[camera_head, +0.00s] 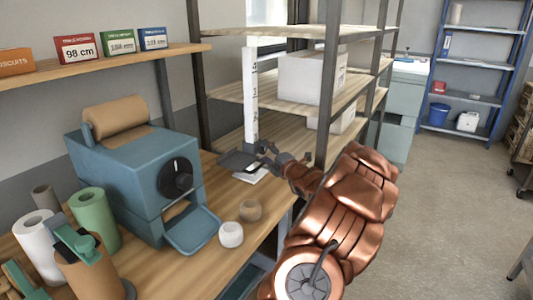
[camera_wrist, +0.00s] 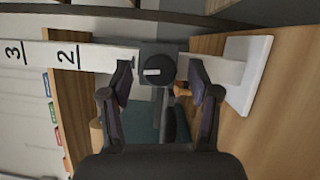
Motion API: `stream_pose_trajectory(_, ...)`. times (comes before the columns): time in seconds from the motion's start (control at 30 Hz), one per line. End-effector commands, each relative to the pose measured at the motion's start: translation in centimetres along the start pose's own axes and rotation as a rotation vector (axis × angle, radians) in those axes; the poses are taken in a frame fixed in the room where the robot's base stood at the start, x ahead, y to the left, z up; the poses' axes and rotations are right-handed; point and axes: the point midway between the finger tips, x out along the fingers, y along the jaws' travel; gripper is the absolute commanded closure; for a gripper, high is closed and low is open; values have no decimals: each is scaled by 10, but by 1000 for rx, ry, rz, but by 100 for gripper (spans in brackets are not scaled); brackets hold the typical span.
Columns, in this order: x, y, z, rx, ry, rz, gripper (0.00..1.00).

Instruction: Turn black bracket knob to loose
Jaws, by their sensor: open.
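The black bracket knob (camera_wrist: 158,72) is dark with a short white mark and sits on a white upright scale (camera_wrist: 70,56) with printed numbers. In the wrist view the scale lies sideways, and its white base (camera_wrist: 248,75) is at the right. My gripper (camera_wrist: 161,80) is open, with one finger on each side of the knob and visible gaps. I cannot tell whether the tips reach its depth. In the head view the scale (camera_head: 250,95) stands on the bench, with the dark bracket (camera_head: 237,160) low on it and my gripper (camera_head: 270,158) beside it; the knob is not clear there.
A blue machine (camera_head: 130,175) with a black dial and a brown roll stands left on the wooden bench. Shelving with a white box (camera_head: 310,78) rises behind the scale. Paper rolls (camera_head: 95,218) stand at the front left.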

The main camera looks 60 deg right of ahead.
Motion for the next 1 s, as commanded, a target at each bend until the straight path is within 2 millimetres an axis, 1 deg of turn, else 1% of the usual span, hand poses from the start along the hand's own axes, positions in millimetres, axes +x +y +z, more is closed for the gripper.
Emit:
stream_pose_trajectory(0.17, 0, 0, 0, 0, 0, 0, 39)
stream_pose_trajectory(0.2, 0, 0, 0, 0, 0, 0, 41)
stream_pose_trajectory(0.7, 0, 0, 0, 0, 0, 0, 93)
stream_pose_trajectory(0.77, 0, 0, 0, 0, 0, 0, 98)
stream_pose_trajectory(1.0, 0, 0, 0, -3, 0, 2, 99)
